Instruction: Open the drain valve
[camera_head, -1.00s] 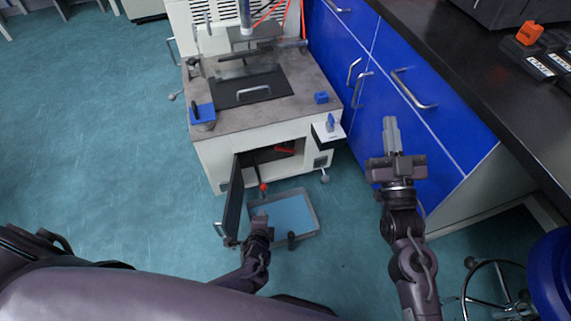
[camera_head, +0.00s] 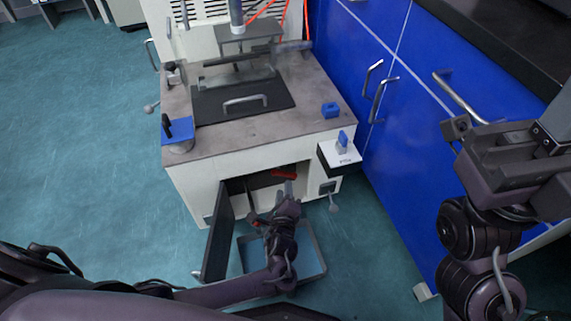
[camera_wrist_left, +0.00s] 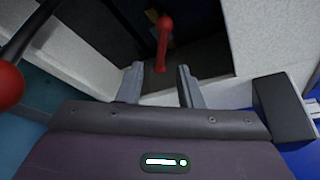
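The rheometer's lower compartment (camera_head: 262,184) stands open, its dark door (camera_head: 217,232) swung out to the left. A red valve handle (camera_head: 285,174) shows inside it. In the left wrist view the red handle (camera_wrist_left: 163,42) stands ahead of and between my left fingertips, with no visible grip on it. My left gripper (camera_head: 289,186) is at the compartment opening; its fingers are apart in the left wrist view (camera_wrist_left: 158,80). A red ball knob (camera_wrist_left: 8,85) shows at that view's left edge. My right gripper (camera_head: 548,128) is at the far right, with its fingers partly cut off.
A blue tray (camera_head: 313,262) lies on the floor below the compartment, partly hidden by my left arm. A small white shelf (camera_head: 340,158) juts out at the machine's right. Blue cabinets (camera_head: 400,130) with metal handles stand close on the right. The floor at left is clear.

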